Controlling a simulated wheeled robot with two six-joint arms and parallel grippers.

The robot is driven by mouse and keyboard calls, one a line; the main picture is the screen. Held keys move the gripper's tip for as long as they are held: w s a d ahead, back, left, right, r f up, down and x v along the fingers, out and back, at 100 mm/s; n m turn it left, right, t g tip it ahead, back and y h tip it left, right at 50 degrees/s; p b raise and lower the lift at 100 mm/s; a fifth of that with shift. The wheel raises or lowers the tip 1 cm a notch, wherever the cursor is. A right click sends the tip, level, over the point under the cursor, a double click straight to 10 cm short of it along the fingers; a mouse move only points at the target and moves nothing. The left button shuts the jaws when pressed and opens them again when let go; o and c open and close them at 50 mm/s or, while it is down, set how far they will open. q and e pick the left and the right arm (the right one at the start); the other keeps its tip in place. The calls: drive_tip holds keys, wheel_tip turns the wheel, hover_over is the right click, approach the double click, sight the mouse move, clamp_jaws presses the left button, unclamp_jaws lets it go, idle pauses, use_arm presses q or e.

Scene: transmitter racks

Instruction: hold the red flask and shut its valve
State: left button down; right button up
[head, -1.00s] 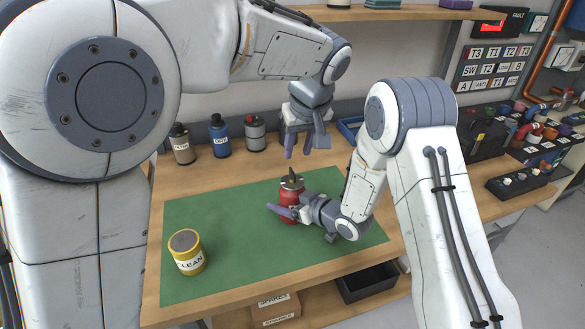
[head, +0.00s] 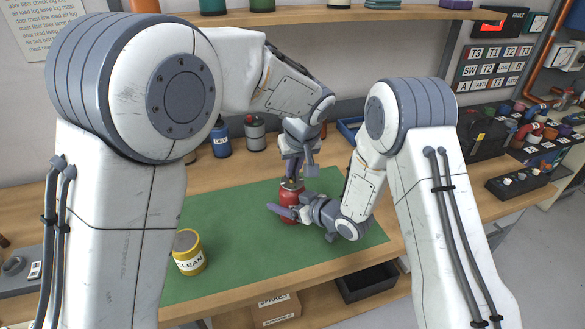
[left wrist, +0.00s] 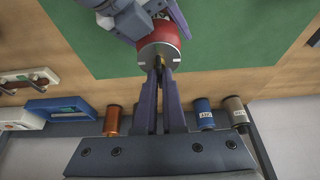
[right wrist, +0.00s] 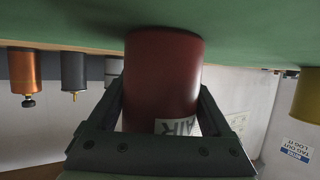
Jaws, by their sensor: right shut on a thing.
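The red flask (head: 290,207) stands upright on the green mat (head: 225,245). In the right wrist view the flask (right wrist: 162,80) is between the fingers of my right gripper (head: 285,212), which is shut on its body from the side. My left gripper (head: 292,180) points down from above, its fingertips at the valve on the flask's top. In the left wrist view the fingers (left wrist: 160,82) have a narrow gap, with the dark valve (left wrist: 158,64) at their tips. The left gripper looks slightly open; contact with the valve is unclear.
A yellow CLEAN can (head: 188,252) stands at the mat's left. A blue can (head: 220,141) and a grey can (head: 255,133) stand at the back. A blue tray (head: 349,130) lies behind my right arm.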

idle(0.4)
use_arm(q)
drive_tip(key=m+h, duration=0.1)
drive_tip(key=m, duration=0.3)
drive_tip(key=shift+a+m+h, duration=0.2)
drive_tip(key=shift+m+h, duration=0.2)
drive_tip(key=m+h, duration=0.1)
drive_tip(key=m, duration=0.3)
drive_tip(key=shift+a+h, duration=0.1)
drive_tip(key=shift+h, duration=0.3)
drive_tip(key=m+g+h, duration=0.1)
drive_tip(key=m, duration=0.4)
drive_tip(key=shift+w+a, duration=0.1)
drive_tip(key=shift+m+g+h, duration=0.5)
drive_tip(key=shift+m+g, duration=0.5)
drive_tip(key=shift+m, duration=1.1)
drive_tip(key=c, duration=1)
unclamp_jaws()
drive_tip(key=shift+w, duration=0.1)
